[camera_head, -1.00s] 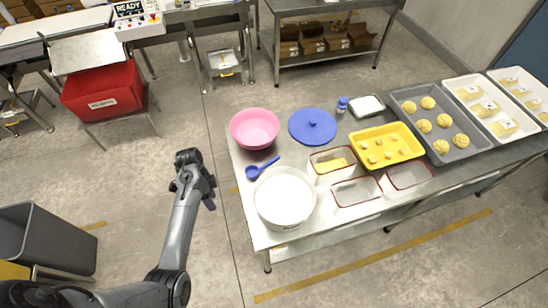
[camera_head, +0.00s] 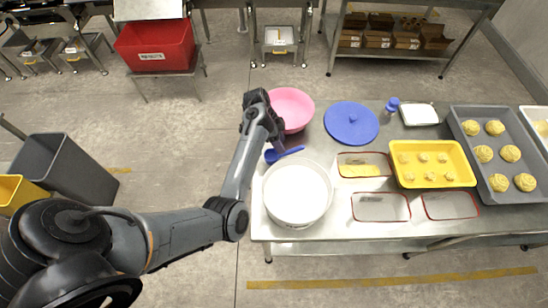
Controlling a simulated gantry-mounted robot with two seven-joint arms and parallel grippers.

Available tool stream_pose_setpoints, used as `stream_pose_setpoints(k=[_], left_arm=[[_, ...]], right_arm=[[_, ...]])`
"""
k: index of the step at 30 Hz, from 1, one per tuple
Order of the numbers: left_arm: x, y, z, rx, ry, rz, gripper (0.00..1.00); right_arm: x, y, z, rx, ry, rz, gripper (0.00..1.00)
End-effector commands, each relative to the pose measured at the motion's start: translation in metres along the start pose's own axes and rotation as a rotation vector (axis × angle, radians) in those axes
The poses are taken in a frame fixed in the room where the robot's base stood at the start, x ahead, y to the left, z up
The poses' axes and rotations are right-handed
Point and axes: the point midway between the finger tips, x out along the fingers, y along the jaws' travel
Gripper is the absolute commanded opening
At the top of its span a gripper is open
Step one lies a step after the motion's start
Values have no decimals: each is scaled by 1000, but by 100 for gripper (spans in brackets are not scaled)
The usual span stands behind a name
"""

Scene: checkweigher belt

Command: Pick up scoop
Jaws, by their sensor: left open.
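The blue scoop (camera_head: 284,153) lies on the steel table's left part, between the pink bowl (camera_head: 291,108) and the round white tub (camera_head: 297,193). Its round head is at the left and its handle points right. My left gripper (camera_head: 279,146) is over the table's left edge, just above the scoop by the pink bowl, its fingers pointing down. It is open, and I see nothing in it. The arm hides part of the bowl's left side. Whether the fingers touch the scoop I cannot tell. My right gripper is out of view.
A blue lid (camera_head: 351,124), red-rimmed containers (camera_head: 381,207), a yellow tray (camera_head: 432,163) and a grey tray of dough (camera_head: 497,154) fill the table to the right. A red bin (camera_head: 155,46) stands on a rack at the back left. Open floor lies left of the table.

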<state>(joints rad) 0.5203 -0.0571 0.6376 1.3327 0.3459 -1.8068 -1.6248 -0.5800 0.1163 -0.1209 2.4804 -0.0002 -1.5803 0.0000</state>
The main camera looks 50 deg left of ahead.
Motion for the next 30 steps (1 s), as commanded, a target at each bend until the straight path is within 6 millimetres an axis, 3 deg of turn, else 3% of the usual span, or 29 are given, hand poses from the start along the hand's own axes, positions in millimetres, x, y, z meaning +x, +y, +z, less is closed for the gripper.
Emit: stream_pose_setpoints(k=[10, 21, 30], left_arm=[[24, 1, -2, 0, 0, 2, 49], [65, 1, -6, 0, 0, 1, 49], [67, 1, -6, 0, 0, 0, 47]], right_arm=[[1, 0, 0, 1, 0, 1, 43], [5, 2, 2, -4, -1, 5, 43], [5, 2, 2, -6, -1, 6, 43]])
